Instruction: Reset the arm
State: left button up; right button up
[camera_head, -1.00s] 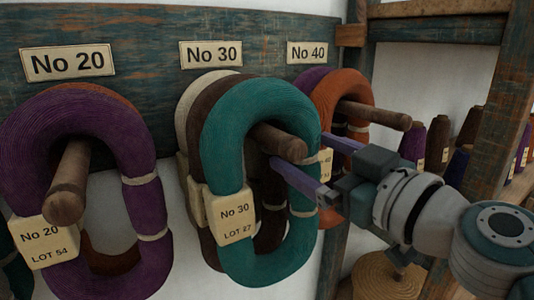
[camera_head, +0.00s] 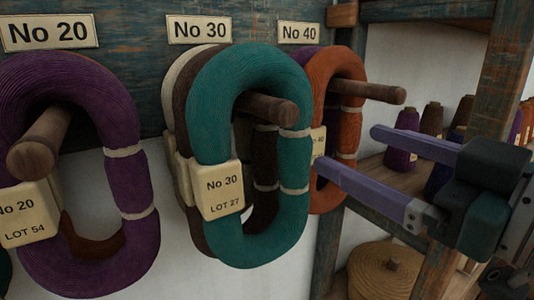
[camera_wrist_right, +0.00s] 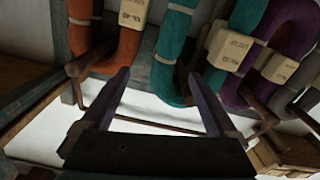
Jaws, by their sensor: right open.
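My right gripper (camera_head: 347,149) is open, with nothing between its two purple fingers. It is at the right of the head view, in front of the orange hank (camera_head: 338,75) on the No 40 peg (camera_head: 368,91). Its fingers point left toward the teal No 30 hank (camera_head: 208,115), apart from it in the picture. In the right wrist view the open fingers (camera_wrist_right: 158,76) point up toward hanging hanks, with an orange one (camera_wrist_right: 115,45) at left and a teal one (camera_wrist_right: 172,50) near the middle. My left gripper is not in view.
A purple No 20 hank (camera_head: 140,240) hangs on a peg (camera_head: 40,140) at left. The No 30 peg (camera_head: 268,106) also juts out. A wooden post (camera_head: 480,110) and a shelf with several cones (camera_head: 432,120) stand at right. A round woven lid (camera_head: 385,270) lies below.

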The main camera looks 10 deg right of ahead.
jog(key=s+a+f+g, duration=0.5)
jog(key=s+f+g, duration=0.2)
jog(key=f, duration=0.3)
jog(key=s+d+f+m+g+h, duration=0.45)
jog(key=s+f+g, duration=0.2)
jog(key=s, duration=0.45)
notch_tip(320, 180, up, 12)
jog(key=s+d+h+p, duration=0.1)
jog(key=p, duration=1.2)
jog(key=shift+s+d+r, duration=0.25)
jog(key=shift+d, duration=0.1)
jog(key=shift+h, duration=0.25)
